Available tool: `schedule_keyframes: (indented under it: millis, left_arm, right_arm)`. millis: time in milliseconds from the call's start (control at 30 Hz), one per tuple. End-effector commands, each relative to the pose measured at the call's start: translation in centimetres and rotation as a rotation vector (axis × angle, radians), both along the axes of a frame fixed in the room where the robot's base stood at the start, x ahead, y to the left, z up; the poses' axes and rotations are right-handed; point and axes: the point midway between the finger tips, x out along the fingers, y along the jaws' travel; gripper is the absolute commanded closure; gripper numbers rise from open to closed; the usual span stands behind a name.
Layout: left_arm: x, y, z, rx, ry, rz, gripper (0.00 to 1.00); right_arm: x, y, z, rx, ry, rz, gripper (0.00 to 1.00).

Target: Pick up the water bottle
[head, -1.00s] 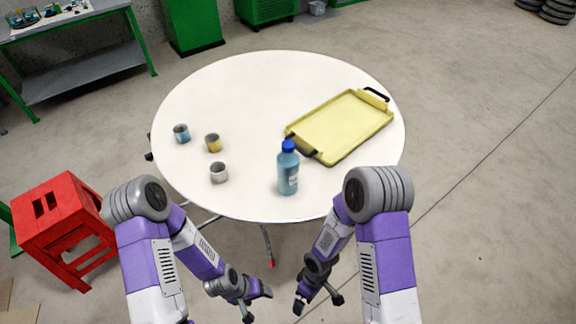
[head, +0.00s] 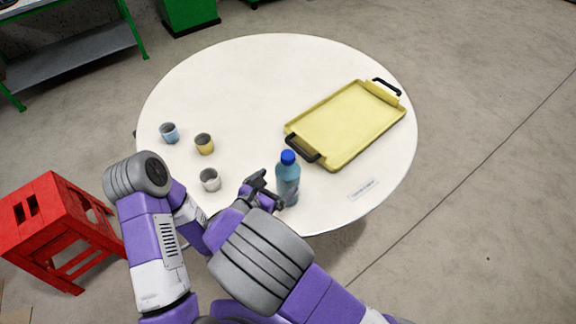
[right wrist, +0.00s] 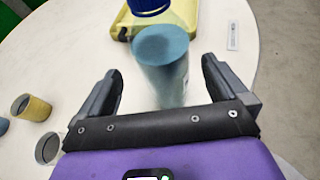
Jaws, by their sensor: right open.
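The water bottle (head: 288,183), blue with a darker blue cap, stands upright near the front edge of the round white table (head: 235,80). My right gripper (head: 268,189) is open just left of the bottle at its lower part. In the right wrist view, the bottle (right wrist: 164,68) lines up between the spread fingers of the right gripper (right wrist: 161,72), with a gap on both sides. I cannot tell how deep it is between them. My left arm comes in from the left, but its gripper is hidden behind my right arm.
A yellow tray (head: 345,125) with black handles lies behind and right of the bottle. A blue cup (head: 169,133), a yellow cup (head: 204,144) and a white cup (head: 209,180) stand to the left. A red stool (head: 60,225) stands on the floor at left.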

Motion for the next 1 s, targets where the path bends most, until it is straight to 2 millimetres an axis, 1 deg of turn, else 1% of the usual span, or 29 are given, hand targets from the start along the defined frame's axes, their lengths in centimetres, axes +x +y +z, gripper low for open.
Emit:
schedule_keyframes:
  millis: [367,500,600,833,1000]
  left_arm:
    - [-0.1,0.0,-1.1,0.001,0.001,0.001,0.30]
    - [-0.1,0.0,-1.9,0.000,0.001,0.001,0.30]
    - [-0.1,0.0,-2.1,0.001,0.001,0.001,0.30]
    - [-0.1,0.0,-2.0,0.000,0.001,0.001,0.30]
    - [-0.1,0.0,-2.0,0.000,0.001,0.001,0.30]
  right_arm:
    - [2.9,-1.9,-1.5,0.001,0.001,-0.004,0.00]
    - [4.7,-3.0,-2.3,0.000,0.002,-0.005,0.00]
    - [5.6,-3.5,-2.7,0.000,0.002,-0.003,0.00]
    - [5.8,-3.6,-2.6,0.002,0.002,-0.002,0.00]
    - [5.8,-3.6,-2.6,0.002,0.002,-0.002,0.26]
